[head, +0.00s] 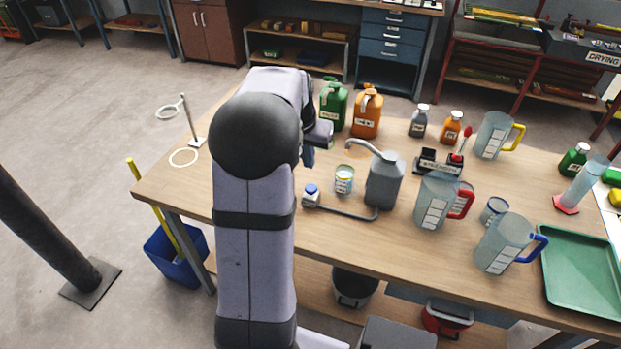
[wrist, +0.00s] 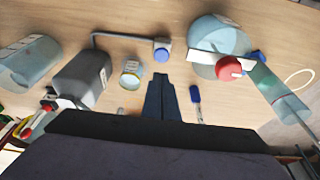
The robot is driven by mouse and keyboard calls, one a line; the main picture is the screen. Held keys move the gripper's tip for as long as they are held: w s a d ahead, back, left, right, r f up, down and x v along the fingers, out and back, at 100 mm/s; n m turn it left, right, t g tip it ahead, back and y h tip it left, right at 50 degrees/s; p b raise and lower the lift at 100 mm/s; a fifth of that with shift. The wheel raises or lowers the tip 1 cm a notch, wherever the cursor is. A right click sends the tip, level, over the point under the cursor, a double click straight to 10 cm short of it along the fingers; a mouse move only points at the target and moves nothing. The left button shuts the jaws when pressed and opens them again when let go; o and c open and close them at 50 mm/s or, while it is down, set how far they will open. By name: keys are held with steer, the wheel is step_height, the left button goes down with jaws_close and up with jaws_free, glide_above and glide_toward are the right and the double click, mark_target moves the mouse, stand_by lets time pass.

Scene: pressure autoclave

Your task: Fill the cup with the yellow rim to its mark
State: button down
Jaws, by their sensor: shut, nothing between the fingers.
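The cup with the yellow rim (head: 344,181) stands upright on the bench, below the spout end of a grey dispenser (head: 384,182). Its liquid level and mark cannot be made out. A pipe runs from the dispenser's foot to a small white block with a blue top (head: 311,197), left of the cup. In the wrist view the cup (wrist: 131,72), dispenser (wrist: 82,80) and blue-topped block (wrist: 162,51) are in front of my gripper. My gripper (wrist: 161,82) is shut and empty, with its tips near the blue-topped block; whether they touch cannot be told.
Clear jugs with red (head: 436,203), blue (head: 503,245) and yellow (head: 492,135) handles stand to the right, with a blue-rimmed cup (head: 493,211) among them. Green (head: 333,104) and orange (head: 367,112) canisters stand behind. A green tray (head: 582,270) lies at the right.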

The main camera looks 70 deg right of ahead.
steer(key=p, duration=0.3)
glide_above(312, 187)
steer(key=a, duration=0.1)
step_height(312, 187, down, 8)
steer(key=shift+a, duration=0.1)
steer(key=shift+f, duration=0.8)
steer(key=shift+f, duration=0.1)
